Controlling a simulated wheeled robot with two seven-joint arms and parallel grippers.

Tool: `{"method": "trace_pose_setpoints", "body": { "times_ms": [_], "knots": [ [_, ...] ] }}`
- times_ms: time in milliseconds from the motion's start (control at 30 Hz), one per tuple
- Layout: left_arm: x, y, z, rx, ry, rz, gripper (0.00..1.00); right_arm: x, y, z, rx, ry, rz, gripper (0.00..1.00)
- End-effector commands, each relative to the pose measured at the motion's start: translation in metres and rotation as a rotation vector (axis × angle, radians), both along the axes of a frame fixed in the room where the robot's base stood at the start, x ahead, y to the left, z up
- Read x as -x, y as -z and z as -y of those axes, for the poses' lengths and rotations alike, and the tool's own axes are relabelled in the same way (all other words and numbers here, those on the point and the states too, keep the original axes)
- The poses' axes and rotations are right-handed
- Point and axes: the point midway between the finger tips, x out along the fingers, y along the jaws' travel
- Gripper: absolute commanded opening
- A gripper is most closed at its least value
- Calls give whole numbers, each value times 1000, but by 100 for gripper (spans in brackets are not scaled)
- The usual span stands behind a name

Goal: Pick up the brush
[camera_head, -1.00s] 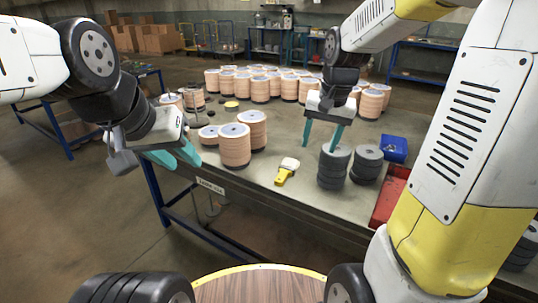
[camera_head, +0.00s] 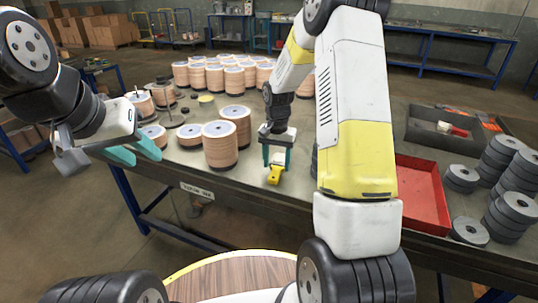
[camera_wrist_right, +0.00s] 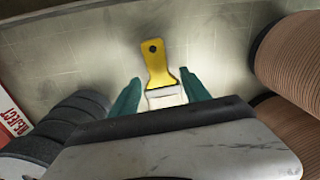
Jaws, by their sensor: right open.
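The brush, with a yellow handle and a pale head, lies on the grey table (camera_head: 225,182) near its front edge; its yellow handle (camera_head: 274,175) shows below my right gripper. In the right wrist view the brush (camera_wrist_right: 157,65) lies with its head between the teal fingers of my right gripper (camera_wrist_right: 165,95), which are apart with a gap on each side. My right gripper (camera_head: 276,160) is open over the brush head in the head view. My left gripper (camera_head: 136,155) is at the table's left front edge, away from the brush; its teal fingers look spread and empty.
Stacks of tan flap discs (camera_head: 220,148) stand left of the brush, more behind (camera_head: 232,75). Grey disc stacks show at the left of the wrist view (camera_wrist_right: 60,128), close to my right gripper. A red tray (camera_head: 420,190) and grey discs (camera_head: 468,232) are farther right.

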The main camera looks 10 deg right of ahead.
Motion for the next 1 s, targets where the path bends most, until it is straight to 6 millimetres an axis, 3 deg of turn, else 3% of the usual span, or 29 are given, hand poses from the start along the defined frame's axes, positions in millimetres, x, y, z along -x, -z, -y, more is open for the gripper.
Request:
{"method": "trace_pose_setpoints", "body": {
  "times_ms": [167,400,467,700,1000],
  "knots": [
    [0,0,0,0,0,0,36,0,21,0,-1,1,0,55],
    [0,0,0,0,0,0,36,0,23,0,0,0,1,55],
    [0,0,0,0,0,0,36,0,23,0,-1,0,0,47],
    [0,0,0,0,0,0,36,0,23,0,0,0,1,0],
    [0,0,0,0,0,0,36,0,22,0,0,0,1,0]
  ]
}}
